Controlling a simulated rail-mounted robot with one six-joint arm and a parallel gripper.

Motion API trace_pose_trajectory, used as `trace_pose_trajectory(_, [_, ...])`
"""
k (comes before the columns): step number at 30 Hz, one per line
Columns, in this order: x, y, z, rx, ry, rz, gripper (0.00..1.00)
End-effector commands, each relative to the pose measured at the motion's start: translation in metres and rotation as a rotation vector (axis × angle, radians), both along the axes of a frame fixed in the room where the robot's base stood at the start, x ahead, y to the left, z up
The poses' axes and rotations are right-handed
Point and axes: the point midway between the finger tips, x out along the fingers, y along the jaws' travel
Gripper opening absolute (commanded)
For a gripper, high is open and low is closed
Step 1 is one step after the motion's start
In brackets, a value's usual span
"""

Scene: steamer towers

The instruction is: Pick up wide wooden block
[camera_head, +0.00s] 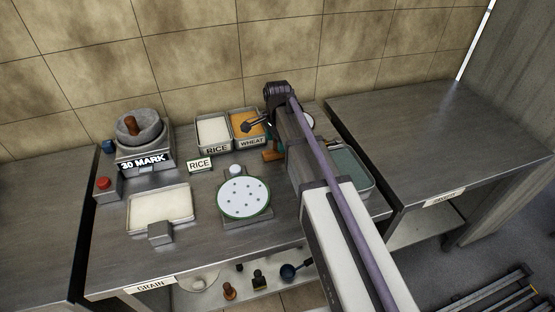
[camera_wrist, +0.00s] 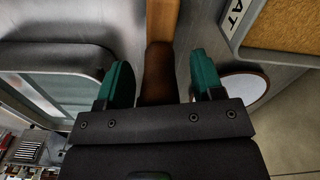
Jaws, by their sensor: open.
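A brown wooden piece (camera_head: 271,156) lies on the counter in front of the wheat tray, partly hidden by my arm. I take it for the wide wooden block. In the wrist view it shows as a lighter wooden part (camera_wrist: 163,22) at the top edge and a darker, rounded part (camera_wrist: 157,72) running down between my fingers. My gripper (camera_wrist: 161,68) is open, with one green fingertip on each side of the dark part and a visible gap on both sides. The lower end of the dark part is hidden behind the gripper body.
The wheat tray (camera_head: 247,121) and rice tray (camera_head: 213,131) stand behind. A metal-rimmed bin (camera_head: 353,171) lies right, partly behind my arm. A round white plate with dots (camera_head: 244,197) and a white-filled tray (camera_head: 160,206) are left. A small round dish (camera_wrist: 243,88) sits beside my right fingertip.

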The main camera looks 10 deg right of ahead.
Motion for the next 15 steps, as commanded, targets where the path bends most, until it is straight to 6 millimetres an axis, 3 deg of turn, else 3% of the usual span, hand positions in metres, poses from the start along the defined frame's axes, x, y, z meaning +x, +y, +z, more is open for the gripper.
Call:
trace_pose_trajectory(1, [0.0000, 0.0001, -0.0100, 0.000, 0.000, 0.000, 0.61])
trace_pose_trajectory(7, [-0.0001, 0.0002, -0.0053, 0.000, 0.000, 0.001, 0.61])
trace_pose_trajectory(15, [-0.0001, 0.0003, -0.0051, 0.000, 0.000, 0.001, 0.35])
